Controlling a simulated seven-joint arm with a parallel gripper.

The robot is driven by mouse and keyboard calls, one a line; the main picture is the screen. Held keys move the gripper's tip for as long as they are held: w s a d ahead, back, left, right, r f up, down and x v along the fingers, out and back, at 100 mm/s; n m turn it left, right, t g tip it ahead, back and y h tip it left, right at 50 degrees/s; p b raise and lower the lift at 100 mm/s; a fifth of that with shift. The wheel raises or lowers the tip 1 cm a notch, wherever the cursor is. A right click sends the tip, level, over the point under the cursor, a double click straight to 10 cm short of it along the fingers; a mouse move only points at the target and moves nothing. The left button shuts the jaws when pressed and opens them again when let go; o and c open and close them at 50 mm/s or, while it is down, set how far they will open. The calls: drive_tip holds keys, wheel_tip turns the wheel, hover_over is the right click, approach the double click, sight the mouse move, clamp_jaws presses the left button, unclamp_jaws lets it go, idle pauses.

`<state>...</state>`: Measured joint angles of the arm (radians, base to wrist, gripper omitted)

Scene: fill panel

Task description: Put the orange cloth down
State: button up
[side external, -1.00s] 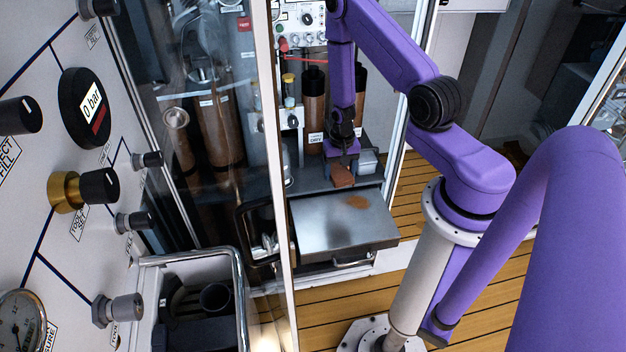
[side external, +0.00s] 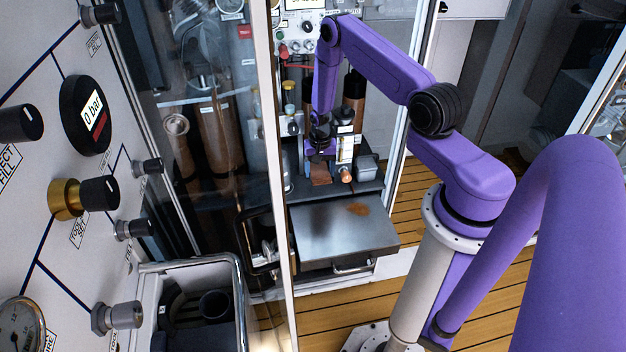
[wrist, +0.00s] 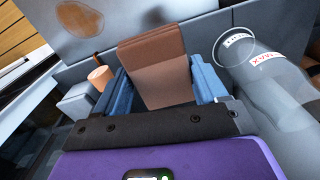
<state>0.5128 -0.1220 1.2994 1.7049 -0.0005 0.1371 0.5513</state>
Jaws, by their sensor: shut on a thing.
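The orange cloth (wrist: 152,72) is a folded brown-orange pad between the blue fingers of my gripper (wrist: 163,84) in the wrist view. My gripper is shut on it, and the cloth sticks out past the fingertips. In the side view my gripper (side external: 320,158) points down at the dark shelf behind the metal lid, with the cloth (side external: 320,175) under it. I cannot tell whether the cloth touches the shelf.
A metal lid (side external: 325,235) with a brown-orange stain (side external: 357,209) lies in front. Right of my gripper are a labelled bottle (side external: 344,149), a small orange cylinder (side external: 346,177) and a grey box (side external: 367,165). A clear labelled bottle (wrist: 265,85) is close by in the wrist view.

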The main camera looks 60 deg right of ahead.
sight(313, 173)
drive_tip(key=w+f, duration=0.1)
drive_tip(key=w+d+f, duration=0.1)
drive_tip(key=f, duration=0.1)
drive_tip(key=w+f, duration=0.1)
drive_tip(key=f, duration=0.1)
drive_tip(key=shift+w+d, duration=0.35)
drive_tip(key=shift+f, duration=1.45)
drive_tip(key=shift+f, duration=0.1)
drive_tip(key=o, duration=1.1)
drive_tip(key=shift+r, duration=3.9)
